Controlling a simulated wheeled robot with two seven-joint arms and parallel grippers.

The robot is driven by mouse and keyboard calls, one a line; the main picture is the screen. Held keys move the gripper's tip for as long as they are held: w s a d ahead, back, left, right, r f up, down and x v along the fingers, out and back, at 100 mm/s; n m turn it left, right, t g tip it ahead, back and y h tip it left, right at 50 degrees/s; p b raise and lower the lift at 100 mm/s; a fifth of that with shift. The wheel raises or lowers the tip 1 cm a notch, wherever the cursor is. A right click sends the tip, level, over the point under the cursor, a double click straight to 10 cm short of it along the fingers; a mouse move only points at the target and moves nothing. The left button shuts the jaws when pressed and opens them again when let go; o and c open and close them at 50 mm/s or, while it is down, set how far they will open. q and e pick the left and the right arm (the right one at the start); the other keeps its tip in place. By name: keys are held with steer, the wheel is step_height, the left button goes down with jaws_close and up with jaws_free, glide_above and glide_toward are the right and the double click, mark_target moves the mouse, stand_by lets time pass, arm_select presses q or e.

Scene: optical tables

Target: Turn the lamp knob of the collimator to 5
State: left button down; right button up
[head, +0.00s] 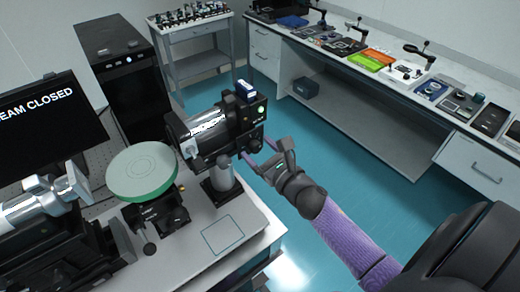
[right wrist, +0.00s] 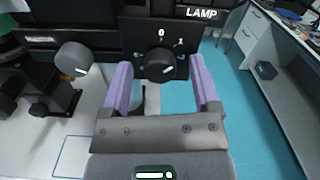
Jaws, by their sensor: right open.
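The collimator (head: 205,128) is a dark cylinder on a post at the middle of the head view, with a box at its right end. In the right wrist view its lamp panel (right wrist: 186,40) carries the word LAMP and the marks 0 and 1; other marks are hard to read. The black lamp knob (right wrist: 159,65) has a white line towards its lower right. My right gripper (head: 268,155) is open, beside the box end. In the right wrist view its purple fingers stand left and right of the knob, with gaps on both sides. My left gripper is not in view.
A round green-rimmed plate (head: 142,174) on a mount stands left of the collimator. Another grey knob (right wrist: 71,58) is left of the lamp knob. A monitor (head: 40,118) stands far left. Blue floor lies open between this table and the back bench (head: 380,95).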

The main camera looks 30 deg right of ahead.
steer(key=shift+c, duration=0.4)
jaws_close()
